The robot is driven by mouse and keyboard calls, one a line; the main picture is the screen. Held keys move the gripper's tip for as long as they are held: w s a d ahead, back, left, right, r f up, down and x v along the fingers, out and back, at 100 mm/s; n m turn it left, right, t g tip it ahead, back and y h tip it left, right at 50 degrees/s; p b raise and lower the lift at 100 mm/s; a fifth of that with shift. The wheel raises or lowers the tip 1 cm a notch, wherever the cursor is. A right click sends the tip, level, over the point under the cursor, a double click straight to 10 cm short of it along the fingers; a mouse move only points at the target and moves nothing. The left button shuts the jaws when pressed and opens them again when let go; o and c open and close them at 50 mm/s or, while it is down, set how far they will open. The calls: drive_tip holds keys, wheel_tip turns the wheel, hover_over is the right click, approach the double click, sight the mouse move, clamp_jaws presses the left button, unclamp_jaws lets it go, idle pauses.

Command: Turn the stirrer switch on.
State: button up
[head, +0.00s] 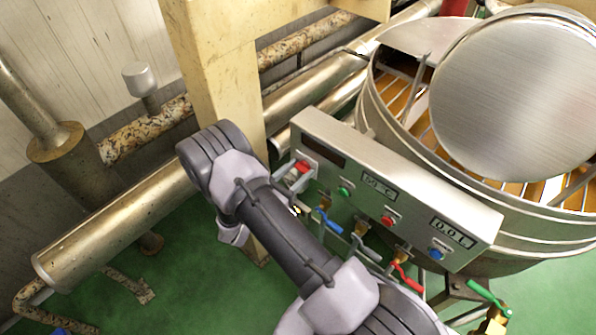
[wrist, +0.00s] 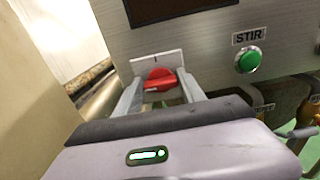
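A red rotary switch (wrist: 160,77) on a pale plate sits at the left end of the steel control panel. The plate has a small upright mark above the knob. The switch also shows in the head view (head: 302,166). My gripper (wrist: 161,88) is in front of it, with one finger on each side of the knob. The fingers are apart, and I cannot tell whether they touch it. To its right is a green button (wrist: 249,60) under a STIR label (wrist: 248,36); it also shows in the head view (head: 344,189).
The control panel (head: 330,137) also carries displays, a red button (head: 389,220) and a blue button (head: 437,253). Valves with blue and red handles hang below it. The steel kettle (head: 375,105) stands behind. A cream post (head: 228,90) is close on the left.

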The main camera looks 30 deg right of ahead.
drive_tip(key=c, duration=0.7)
drive_tip(key=m+b, duration=0.1)
drive_tip(key=m, duration=0.3)
drive_tip(key=shift+s+f+m+b, duration=0.1)
drive_tip(key=shift+m+b, duration=0.2)
drive_tip(key=shift+b, duration=0.1)
drive_tip(key=m+b, duration=0.2)
drive_tip(key=m, duration=0.2)
drive_tip(key=shift+f+m, duration=0.1)
drive_tip(key=shift+m, duration=0.2)
drive_tip(key=shift+s+d+f+m+b, duration=0.1)
drive_tip(key=shift+m+b, duration=1.15)
drive_tip(key=shift+m, duration=0.9)
drive_tip(key=shift+s+m+b, duration=0.1)
drive_tip(key=shift+m+b, duration=1.15)
drive_tip(key=shift+m, duration=0.9)
